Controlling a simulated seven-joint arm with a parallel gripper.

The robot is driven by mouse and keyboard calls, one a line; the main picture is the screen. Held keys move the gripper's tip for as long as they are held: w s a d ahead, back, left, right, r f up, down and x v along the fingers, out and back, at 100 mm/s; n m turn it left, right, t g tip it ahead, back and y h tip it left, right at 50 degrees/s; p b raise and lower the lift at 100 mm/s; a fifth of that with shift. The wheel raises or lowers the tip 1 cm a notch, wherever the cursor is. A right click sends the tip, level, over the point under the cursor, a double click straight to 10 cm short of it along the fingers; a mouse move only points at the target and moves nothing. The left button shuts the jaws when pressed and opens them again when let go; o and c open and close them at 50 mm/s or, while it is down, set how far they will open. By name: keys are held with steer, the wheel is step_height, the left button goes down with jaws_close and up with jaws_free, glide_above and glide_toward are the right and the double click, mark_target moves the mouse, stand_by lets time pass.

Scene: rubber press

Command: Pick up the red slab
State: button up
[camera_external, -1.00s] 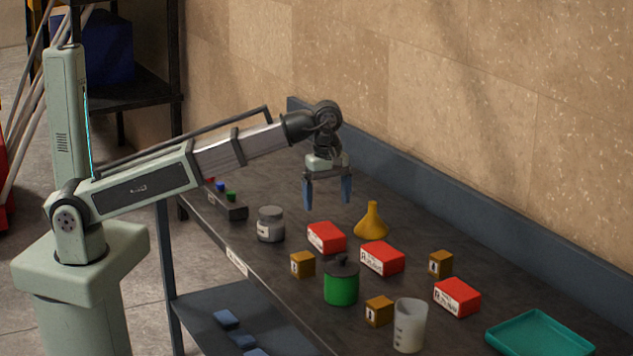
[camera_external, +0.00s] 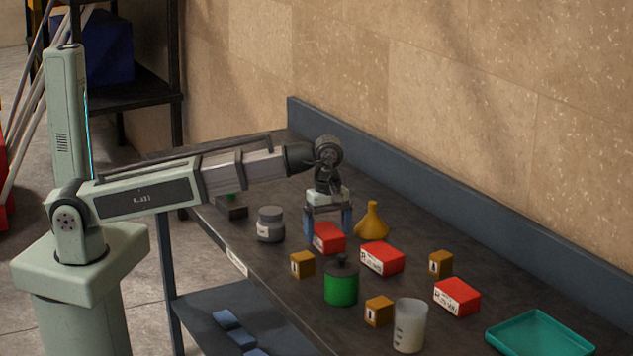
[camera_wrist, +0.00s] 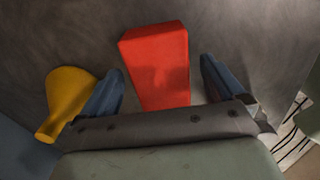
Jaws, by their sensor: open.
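Three red slabs with white labels lie on the dark bench. The red slab (camera_external: 329,239) nearest my arm has my gripper (camera_external: 328,232) down over it. The other slabs are the middle one (camera_external: 383,258) and the right one (camera_external: 457,297). My gripper is open, with its blue fingers pointing down. In the wrist view the near red slab (camera_wrist: 157,66) shows between the two fingers of my gripper (camera_wrist: 165,88), with a gap visible on each side. In the external view a finger and the gripper body hide part of that slab.
A yellow funnel (camera_external: 371,222) stands close to the right of my gripper. A grey-lidded jar (camera_external: 270,225) stands to its left. Brown boxes (camera_external: 302,265), a green canister (camera_external: 341,286), a clear beaker (camera_external: 409,326) and a teal tray (camera_external: 540,335) are towards the front and right.

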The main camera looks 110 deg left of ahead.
steer(key=shift+f, duration=0.4)
steer(key=c, duration=1.2)
steer(key=shift+c, duration=0.5)
steer(key=shift+r, duration=0.15)
